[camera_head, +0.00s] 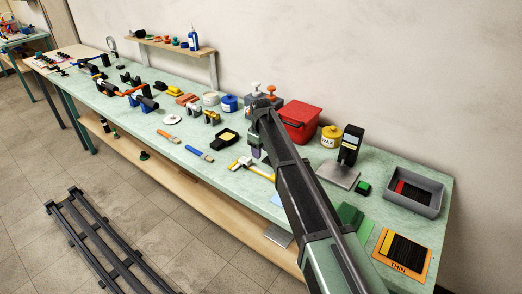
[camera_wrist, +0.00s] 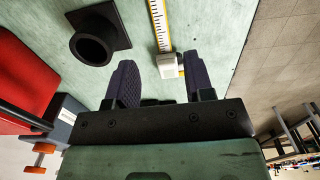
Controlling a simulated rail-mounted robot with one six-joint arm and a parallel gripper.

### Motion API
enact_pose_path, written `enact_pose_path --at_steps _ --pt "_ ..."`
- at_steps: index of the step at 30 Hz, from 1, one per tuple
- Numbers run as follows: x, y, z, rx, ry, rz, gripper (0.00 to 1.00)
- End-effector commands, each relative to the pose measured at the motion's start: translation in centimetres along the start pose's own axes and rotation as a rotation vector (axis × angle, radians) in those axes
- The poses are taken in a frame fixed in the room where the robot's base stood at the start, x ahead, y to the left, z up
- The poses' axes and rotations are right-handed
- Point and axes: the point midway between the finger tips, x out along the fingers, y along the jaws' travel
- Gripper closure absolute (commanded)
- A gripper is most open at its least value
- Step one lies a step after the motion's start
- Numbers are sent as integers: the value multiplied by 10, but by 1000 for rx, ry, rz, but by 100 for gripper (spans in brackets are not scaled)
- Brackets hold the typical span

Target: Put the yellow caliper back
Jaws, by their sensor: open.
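The yellow caliper (camera_head: 240,164) lies on the green bench top, left of my arm, with its far end near my gripper. In the wrist view its yellow-edged scale (camera_wrist: 161,25) runs up and away, and its white slider (camera_wrist: 168,66) shows between my fingers. My gripper (camera_wrist: 160,78) is open and empty, with one dark finger to each side of the caliper. The fingers appear apart from it; their height above the bench is hard to tell. In the head view the gripper (camera_head: 256,153) is mostly hidden by my arm.
A black ring on a square base (camera_wrist: 95,38) stands close to my left finger. A black-and-yellow item (camera_head: 225,138) and blue brush (camera_head: 199,152) lie left. A grey tray (camera_head: 414,190) and orange THIN board (camera_head: 385,262) are right.

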Motion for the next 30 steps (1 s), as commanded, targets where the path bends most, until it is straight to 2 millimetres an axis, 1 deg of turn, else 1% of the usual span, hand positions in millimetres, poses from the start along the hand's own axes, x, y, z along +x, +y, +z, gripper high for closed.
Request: enact_pose_path --at_steps 1,3,5,11,13,14,16,17,18,20,21,24,25,27,28,30 --pt "-22 0 0 0 0 0 52" --pt "-28 0 0 0 0 0 52" --pt "-30 0 0 0 0 0 52" --pt "-26 0 0 0 0 0 52" --pt "-26 -3 10 18 0 0 52" --pt "-26 -6 22 41 0 0 52" --pt "-26 -22 68 137 -1 0 52" --pt "-26 -31 96 198 -1 0 52" --pt "-26 -47 136 292 -2 0 52" --pt "-27 -75 199 451 -2 1 52" --pt "-27 -95 238 556 -2 1 52" --pt "-27 -140 312 785 -3 2 52" --pt "-27 -150 327 837 -3 2 52" --pt "-27 -166 349 923 -3 2 52" --pt "-27 -169 354 946 -3 2 52" --pt "-27 -170 358 969 -3 2 52"
